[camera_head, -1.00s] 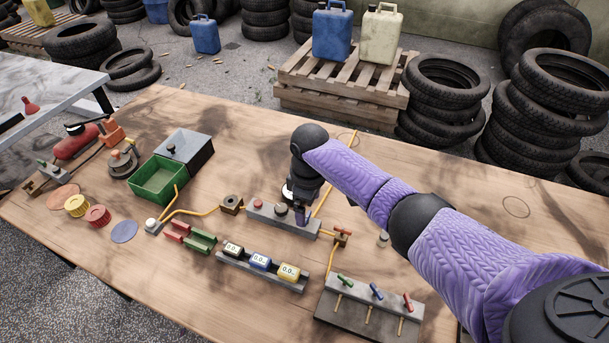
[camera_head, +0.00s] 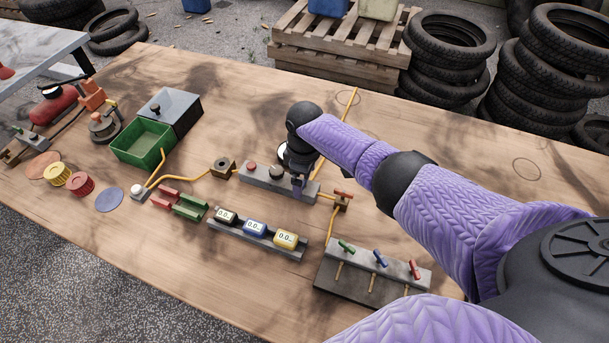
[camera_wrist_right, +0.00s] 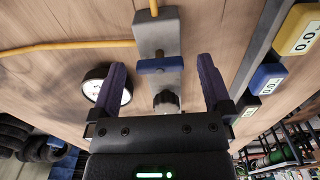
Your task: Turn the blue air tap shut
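My right gripper (camera_head: 298,182) is over the right end of a grey block (camera_head: 262,178) on the wooden table. In the right wrist view, the gripper (camera_wrist_right: 162,88) is open and empty, its two purple fingers apart. A blue bar handle (camera_wrist_right: 160,65) on the grey block (camera_wrist_right: 155,28) lies between and beyond the fingertips, crosswise to the block, with no visible contact. The arm and gripper hide this handle in the head view. My left gripper is not in view.
A black knob (camera_wrist_right: 166,100) and a round gauge (camera_wrist_right: 107,88) are close to the fingers. A red-handled valve (camera_head: 343,195) is right of the block. Three numbered boxes (camera_head: 255,229) sit in a grey tray in front.

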